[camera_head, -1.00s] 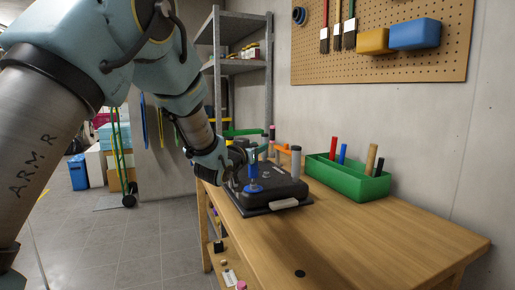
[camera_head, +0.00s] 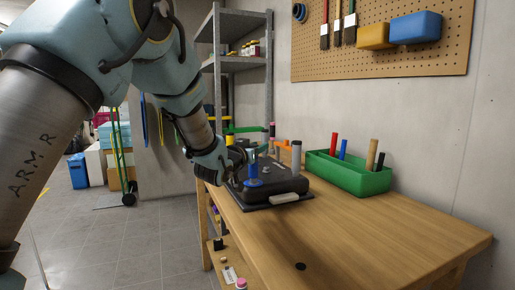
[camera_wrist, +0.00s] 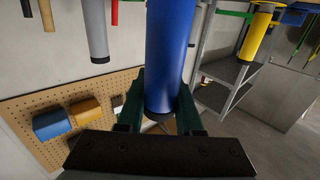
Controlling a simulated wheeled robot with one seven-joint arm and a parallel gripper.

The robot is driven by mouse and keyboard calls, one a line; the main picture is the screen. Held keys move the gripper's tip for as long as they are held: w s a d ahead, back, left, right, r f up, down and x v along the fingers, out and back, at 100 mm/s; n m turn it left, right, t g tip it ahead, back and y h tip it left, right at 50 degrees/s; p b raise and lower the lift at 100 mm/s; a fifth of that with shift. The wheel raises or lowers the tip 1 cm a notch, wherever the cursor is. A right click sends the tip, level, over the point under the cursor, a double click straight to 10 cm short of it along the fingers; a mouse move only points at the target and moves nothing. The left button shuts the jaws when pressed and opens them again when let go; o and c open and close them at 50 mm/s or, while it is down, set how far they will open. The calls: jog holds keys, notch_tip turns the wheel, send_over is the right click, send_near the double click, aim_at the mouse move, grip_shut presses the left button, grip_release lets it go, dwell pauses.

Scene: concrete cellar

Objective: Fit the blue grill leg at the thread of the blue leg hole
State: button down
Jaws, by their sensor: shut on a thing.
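The black grill body (camera_head: 288,185) lies on the workbench with its underside up. A blue ring (camera_head: 254,184) marks the blue leg hole at its near left corner. The blue grill leg (camera_head: 253,171) stands about upright at that ring; I cannot tell whether its end is in the thread. My gripper (camera_head: 250,156) is shut on the upper part of the leg. In the wrist view the blue leg (camera_wrist: 170,45) runs between the two green fingers of my gripper (camera_wrist: 160,100). A grey leg (camera_head: 296,156) stands at the grill's far right corner, and a yellow leg (camera_wrist: 258,35) shows in the wrist view.
A green bin (camera_head: 347,178) with several coloured rods stands behind the grill, near the wall. The workbench (camera_head: 370,225) is clear in front and to the right. A pegboard (camera_head: 385,55) hangs above, and a metal shelf (camera_head: 240,67) stands behind the arm.

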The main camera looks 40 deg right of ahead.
jog(key=shift+c, duration=2.4)
grip_release()
jog(key=shift+f, duration=0.1)
jog(key=b+v, duration=0.3)
jog(key=v, duration=0.7)
jog(key=shift+a, duration=0.4)
jog(key=shift+s, duration=0.1)
